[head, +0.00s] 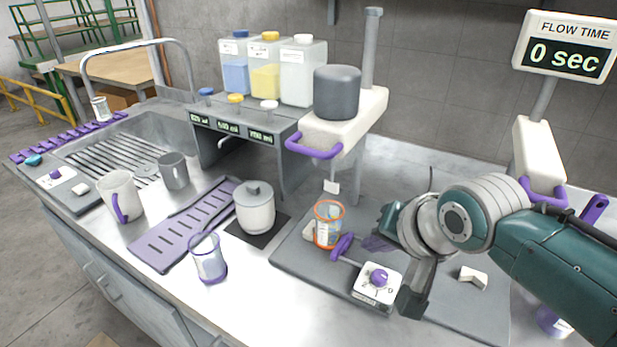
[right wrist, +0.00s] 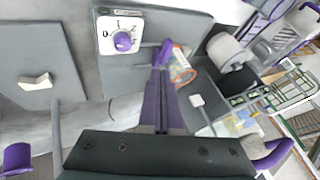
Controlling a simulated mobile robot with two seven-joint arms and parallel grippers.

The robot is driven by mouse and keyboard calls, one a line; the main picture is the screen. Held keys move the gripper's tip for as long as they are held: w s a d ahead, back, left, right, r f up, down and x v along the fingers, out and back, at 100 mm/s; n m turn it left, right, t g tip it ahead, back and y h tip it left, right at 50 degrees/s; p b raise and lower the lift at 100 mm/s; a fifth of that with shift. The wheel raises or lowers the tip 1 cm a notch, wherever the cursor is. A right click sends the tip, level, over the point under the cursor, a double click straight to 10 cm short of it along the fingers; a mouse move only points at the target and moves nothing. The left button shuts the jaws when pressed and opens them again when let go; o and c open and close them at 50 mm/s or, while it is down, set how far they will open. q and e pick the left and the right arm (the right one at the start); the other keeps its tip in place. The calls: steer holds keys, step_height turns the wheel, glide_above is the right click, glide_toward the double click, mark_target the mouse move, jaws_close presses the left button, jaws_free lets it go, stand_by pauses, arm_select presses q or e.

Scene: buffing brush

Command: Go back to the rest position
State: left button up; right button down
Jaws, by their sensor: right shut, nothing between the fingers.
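My right gripper (head: 372,243) is over the grey base plate (head: 300,262) on the bench, just right of a clear cup with an orange rim (head: 329,226). Its purple fingers, also in the right wrist view (right wrist: 161,72), are together with nothing between them. A white control box with a purple dial (head: 378,282) stands in front of the gripper. The dial also shows in the right wrist view (right wrist: 123,41). Whether the fingertips touch the purple handle (head: 342,246) near the cup cannot be told. My left gripper is not in view.
A stand with a dark cylinder (head: 337,92) rises behind the cup. A display reading 0 sec (head: 564,55) stands at the right. A white lidded pot (head: 255,208), a clear beaker (head: 208,258) and a sink (head: 125,150) are to the left. A white rocker switch (head: 473,277) lies at the front right.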

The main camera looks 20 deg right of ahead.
steer(key=s+a+r+n+g, duration=0.1)
steer(key=s+r+n, duration=0.25)
steer(key=s, duration=0.45)
steer(key=s+a+r+n+g, duration=0.2)
steer(key=s+n, duration=0.2)
steer(key=s, duration=0.4)
steer(key=s+a+r+n+g, duration=0.1)
steer(key=s+r+n, duration=0.2)
steer(key=s, duration=0.5)
step_height(320, 180, up, 28)
steer(key=p, duration=2.8)
steer(key=shift+w, duration=0.25)
steer(key=shift+d+f, duration=0.1)
steer(key=shift+f, duration=0.05)
